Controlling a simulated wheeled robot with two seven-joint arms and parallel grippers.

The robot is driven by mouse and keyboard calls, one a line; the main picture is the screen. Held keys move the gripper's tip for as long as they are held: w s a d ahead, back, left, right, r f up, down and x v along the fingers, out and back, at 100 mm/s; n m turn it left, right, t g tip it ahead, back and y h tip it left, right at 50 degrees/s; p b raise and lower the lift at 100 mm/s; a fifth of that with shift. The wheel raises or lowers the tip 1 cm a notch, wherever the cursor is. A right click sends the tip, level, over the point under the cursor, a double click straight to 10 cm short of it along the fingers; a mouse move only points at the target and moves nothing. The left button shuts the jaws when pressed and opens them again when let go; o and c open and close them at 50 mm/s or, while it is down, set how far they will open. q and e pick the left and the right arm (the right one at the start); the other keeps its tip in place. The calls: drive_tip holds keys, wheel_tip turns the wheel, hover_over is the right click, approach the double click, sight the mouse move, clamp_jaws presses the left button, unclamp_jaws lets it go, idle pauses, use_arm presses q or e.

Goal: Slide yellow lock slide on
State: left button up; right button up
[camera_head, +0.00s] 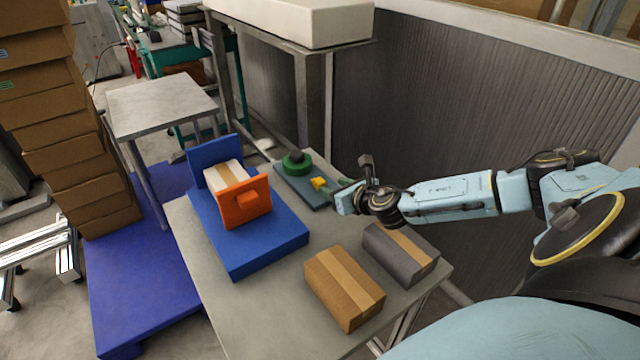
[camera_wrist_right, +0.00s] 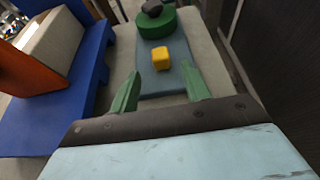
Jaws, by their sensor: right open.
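The yellow lock slide (camera_head: 319,183) is a small yellow block on a blue-grey base plate (camera_head: 290,181). In the right wrist view the yellow block (camera_wrist_right: 160,58) lies ahead of my right gripper (camera_wrist_right: 160,92), between the lines of its two green fingers and a little beyond their tips. My right gripper (camera_head: 334,187) is open and empty. A green round reel (camera_head: 297,165) with a dark knob (camera_head: 297,154) sits at the plate's far end, apart from the yellow block. The reel also shows in the wrist view (camera_wrist_right: 157,24). My left gripper is not in view.
A blue stand (camera_head: 262,244) with an orange plate (camera_head: 232,207) and a taped box (camera_head: 222,178) stands left on the grey table (camera_head: 190,235). A brown box (camera_head: 342,287) and a dark grey box (camera_head: 388,262) lie nearer. A ribbed wall (camera_head: 420,110) rises behind.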

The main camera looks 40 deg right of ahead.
sight(321, 182)
drive_tip(key=b+x, duration=0.1)
drive_tip(key=x, duration=0.4)
drive_tip(key=shift+w+f, duration=0.2)
drive_tip(key=shift+w, duration=0.15)
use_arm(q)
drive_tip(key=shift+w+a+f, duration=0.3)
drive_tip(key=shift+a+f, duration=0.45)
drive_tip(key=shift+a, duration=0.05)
use_arm(e)
drive_tip(key=shift+x, duration=0.85)
drive_tip(key=shift+c, duration=0.2)
clamp_jaws()
